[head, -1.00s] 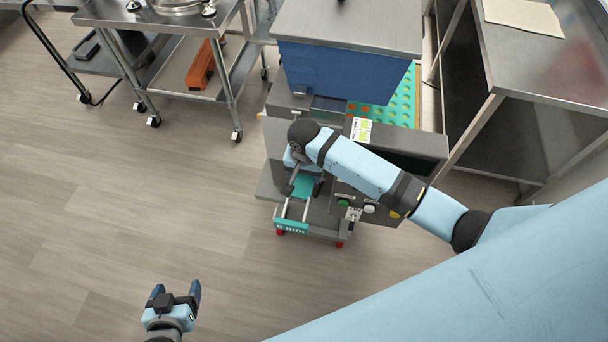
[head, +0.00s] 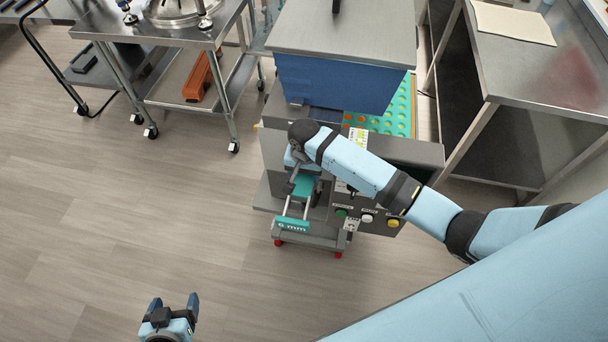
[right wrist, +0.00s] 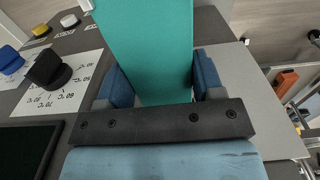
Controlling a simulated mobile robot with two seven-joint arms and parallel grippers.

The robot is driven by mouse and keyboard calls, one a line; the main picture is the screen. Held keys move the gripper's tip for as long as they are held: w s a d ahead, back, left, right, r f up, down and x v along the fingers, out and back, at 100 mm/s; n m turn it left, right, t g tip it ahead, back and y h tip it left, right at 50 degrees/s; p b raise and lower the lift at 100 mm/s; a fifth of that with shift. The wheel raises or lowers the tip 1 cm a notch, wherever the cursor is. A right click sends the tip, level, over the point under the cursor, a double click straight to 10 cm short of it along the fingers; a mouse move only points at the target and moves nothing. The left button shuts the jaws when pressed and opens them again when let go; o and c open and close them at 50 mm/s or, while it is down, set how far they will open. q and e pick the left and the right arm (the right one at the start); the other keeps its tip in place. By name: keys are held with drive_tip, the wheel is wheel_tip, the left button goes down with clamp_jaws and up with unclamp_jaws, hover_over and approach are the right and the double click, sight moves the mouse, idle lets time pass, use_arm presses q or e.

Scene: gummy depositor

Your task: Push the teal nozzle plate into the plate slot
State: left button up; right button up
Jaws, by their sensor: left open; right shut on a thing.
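The teal nozzle plate (head: 303,187) is at the front of the depositor (head: 375,150), partly under my right arm. Two light rods run from it to a teal bar marked "6 mm" (head: 292,225) nearer me. In the right wrist view a teal piece (right wrist: 150,45) lies between the blue fingers of my right gripper (right wrist: 163,85), which is shut on it. In the head view my right gripper (head: 302,180) is mostly hidden by its own wrist. The plate slot is not clearly visible. My left gripper (head: 174,303) is open and empty over the floor.
The depositor's front has coloured buttons (head: 367,218). A blue-sided hopper (head: 335,80) and a teal mould tray (head: 398,110) are behind. A steel cart (head: 150,30) stands back left, a steel table (head: 520,60) back right. The floor at left is clear.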

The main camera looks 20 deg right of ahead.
drive_tip(key=shift+w+d, duration=0.45)
drive_tip(key=shift+w, duration=0.2)
drive_tip(key=shift+w+d, duration=0.4)
drive_tip(key=shift+w, duration=0.2)
drive_tip(key=shift+w+d+r, duration=0.2)
drive_tip(key=shift+w+r, duration=0.05)
drive_tip(key=shift+w, duration=0.05)
drive_tip(key=o, duration=1.4)
drive_tip(key=shift+r, duration=0.1)
drive_tip(key=shift+c, duration=0.2)
wheel_tip(320, 180, up, 13)
drive_tip(key=b, duration=0.1)
drive_tip(key=shift+s+a+b, duration=0.2)
drive_tip(key=shift+s+b, duration=0.1)
drive_tip(key=shift+a, duration=0.1)
